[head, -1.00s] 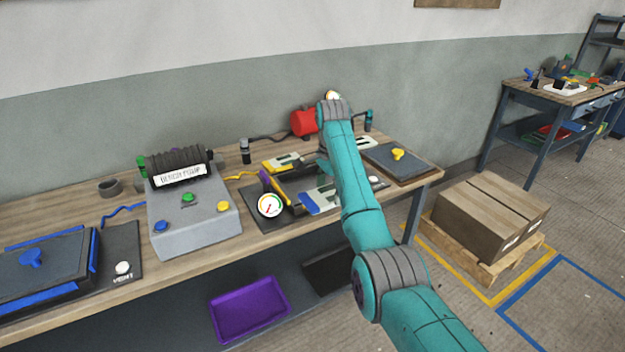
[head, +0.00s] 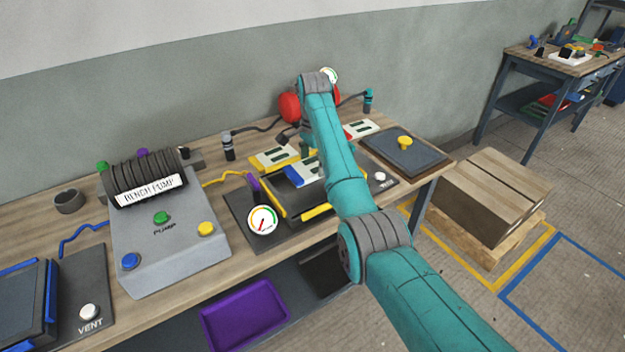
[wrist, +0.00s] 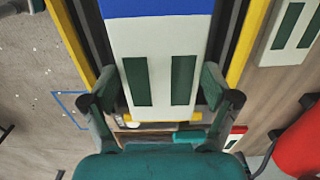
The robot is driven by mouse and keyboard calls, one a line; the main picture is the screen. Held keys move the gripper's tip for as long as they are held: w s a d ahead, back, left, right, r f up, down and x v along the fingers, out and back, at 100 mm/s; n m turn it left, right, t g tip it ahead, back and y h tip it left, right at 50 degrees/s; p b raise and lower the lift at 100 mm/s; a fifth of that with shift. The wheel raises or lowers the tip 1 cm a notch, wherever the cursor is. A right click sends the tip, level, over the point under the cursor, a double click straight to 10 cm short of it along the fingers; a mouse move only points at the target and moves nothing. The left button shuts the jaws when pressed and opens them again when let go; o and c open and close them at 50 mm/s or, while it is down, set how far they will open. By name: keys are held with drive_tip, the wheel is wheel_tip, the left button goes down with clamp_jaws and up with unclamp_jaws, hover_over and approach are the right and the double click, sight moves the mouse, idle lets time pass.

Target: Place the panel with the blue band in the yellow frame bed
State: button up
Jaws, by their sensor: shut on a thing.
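The panel with the blue band (head: 306,173) is white with dark green strips; its blue band (wrist: 158,8) is at the top of the wrist view. My gripper (wrist: 160,88) is shut across the panel's width, one finger at each side. In the head view my arm partly hides the gripper and panel. The yellow frame bed (head: 321,211) is a dark bed with yellow edge rails, beneath the panel. In the wrist view the panel lies between the two yellow rails (wrist: 243,45). I cannot tell whether it touches the bed.
A yellow-banded panel (head: 272,158) and a red-banded panel (head: 362,128) lie behind the bed. A gauge (head: 262,220) stands at its front left, the grey bench pump (head: 170,245) further left. A red tank (head: 290,107) stands behind.

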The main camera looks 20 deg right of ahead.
sight(313, 187)
drive_tip(key=shift+f, duration=3.4)
drive_tip(key=shift+f, duration=0.1)
drive_tip(key=o, duration=1)
wheel_tip(313, 187, up, 12)
drive_tip(key=shift+r, duration=0.15)
drive_tip(key=shift+s, duration=0.1)
